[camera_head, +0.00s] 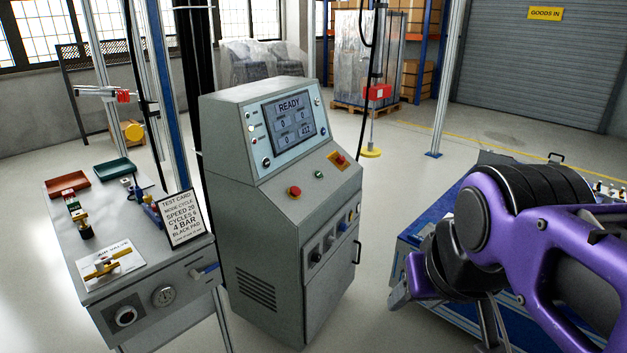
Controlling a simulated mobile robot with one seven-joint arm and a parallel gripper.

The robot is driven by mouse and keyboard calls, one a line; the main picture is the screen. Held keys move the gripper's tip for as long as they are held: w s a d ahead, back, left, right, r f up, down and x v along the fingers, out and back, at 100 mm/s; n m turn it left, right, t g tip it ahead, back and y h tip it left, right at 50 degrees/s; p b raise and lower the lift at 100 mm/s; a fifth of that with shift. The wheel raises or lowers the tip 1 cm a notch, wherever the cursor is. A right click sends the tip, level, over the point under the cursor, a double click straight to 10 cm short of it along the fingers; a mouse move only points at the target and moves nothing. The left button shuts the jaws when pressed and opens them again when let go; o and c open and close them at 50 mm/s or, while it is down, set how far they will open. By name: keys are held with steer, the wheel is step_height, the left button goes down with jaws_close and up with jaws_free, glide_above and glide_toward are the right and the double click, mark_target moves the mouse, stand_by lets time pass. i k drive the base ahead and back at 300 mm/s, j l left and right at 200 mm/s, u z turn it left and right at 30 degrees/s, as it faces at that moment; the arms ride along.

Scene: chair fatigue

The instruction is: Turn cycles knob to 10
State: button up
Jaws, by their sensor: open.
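A grey control cabinet (262,228) stands in the middle of the head view. Its sloped screen (288,118) reads READY above several number boxes. Round dark knobs sit at the panel's lower left (267,162) and lower right (323,130). Another black knob (316,257) is on the cabinet's lower front, beside other small controls. Their labels and pointer positions are too small to read, so I cannot tell which is the cycles knob. My gripper (420,285) is at the lower right, open, apart from the cabinet and partly hidden by my purple arm.
A bench (110,283) at left holds trays, fittings and a test card (183,218); its cycles number is unclear. Red buttons (295,192) (340,158) sit on the cabinet ledge. A blue-topped table (432,212) lies behind my arm. Floor is clear between cabinet and arm.

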mark_target(343, 226)
steer(key=i+l+u, duration=0.1)
steer(key=u, duration=0.8)
steer(key=i+l+u, duration=0.15)
steer(key=l+u, duration=0.2)
steer(key=i+l+u, duration=0.15)
steer(key=l+u, duration=0.15)
steer(key=i+l+u, duration=0.1)
steer(key=l+u, duration=0.2)
steer(key=l, duration=1.9)
steer(key=i+u, duration=0.05)
steer(key=i, duration=0.05)
